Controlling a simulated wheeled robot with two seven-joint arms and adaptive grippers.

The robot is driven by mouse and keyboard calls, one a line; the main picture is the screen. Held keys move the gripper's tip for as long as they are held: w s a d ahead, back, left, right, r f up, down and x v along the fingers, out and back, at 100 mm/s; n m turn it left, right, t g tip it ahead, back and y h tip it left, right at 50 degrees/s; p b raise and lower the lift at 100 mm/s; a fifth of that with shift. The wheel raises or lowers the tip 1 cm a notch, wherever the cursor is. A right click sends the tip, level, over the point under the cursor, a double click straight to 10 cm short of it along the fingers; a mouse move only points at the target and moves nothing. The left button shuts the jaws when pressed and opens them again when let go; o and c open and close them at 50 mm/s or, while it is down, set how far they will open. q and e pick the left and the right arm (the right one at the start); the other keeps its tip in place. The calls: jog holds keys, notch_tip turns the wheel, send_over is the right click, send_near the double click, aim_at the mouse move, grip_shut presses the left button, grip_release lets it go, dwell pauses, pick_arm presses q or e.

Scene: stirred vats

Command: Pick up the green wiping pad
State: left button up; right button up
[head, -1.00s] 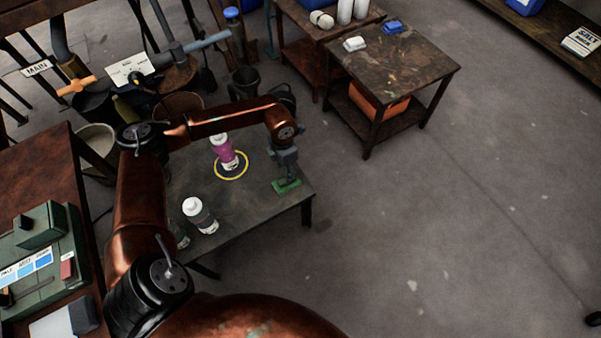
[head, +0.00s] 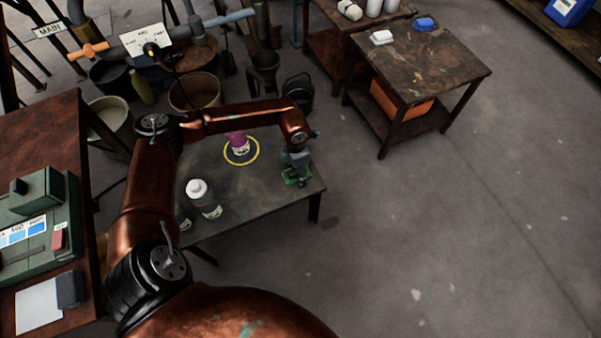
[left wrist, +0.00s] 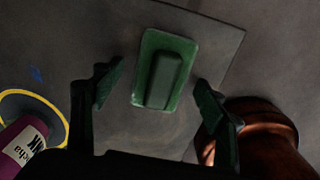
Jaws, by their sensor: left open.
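The green wiping pad (left wrist: 166,70) lies on the dark low table (head: 262,205), near its right corner. In the left wrist view it is a flat green rectangle with a raised darker grip along its middle. My left gripper (left wrist: 158,95) is open above it, one finger on each side of the pad, with gaps to both. In the head view my left gripper (head: 297,174) comes down over the pad and hides most of it. My right gripper does not show.
A magenta bottle (head: 238,145) stands within a yellow ring (head: 257,158) on the same table. A grey bottle with a white cap (head: 205,200) stands near the front edge. Another table (head: 425,65) at the back right holds a white pad (head: 381,37) and a blue pad (head: 425,22).

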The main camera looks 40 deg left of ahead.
pick_arm(q)
jog(key=shift+s+r, duration=0.3)
jog(key=shift+r, duration=0.1)
jog(key=shift+w+f, duration=0.3)
jog(key=shift+f, duration=0.1)
jog(key=shift+c, duration=0.9)
jog(key=shift+s+r, duration=0.1)
jog(key=c, duration=1.2)
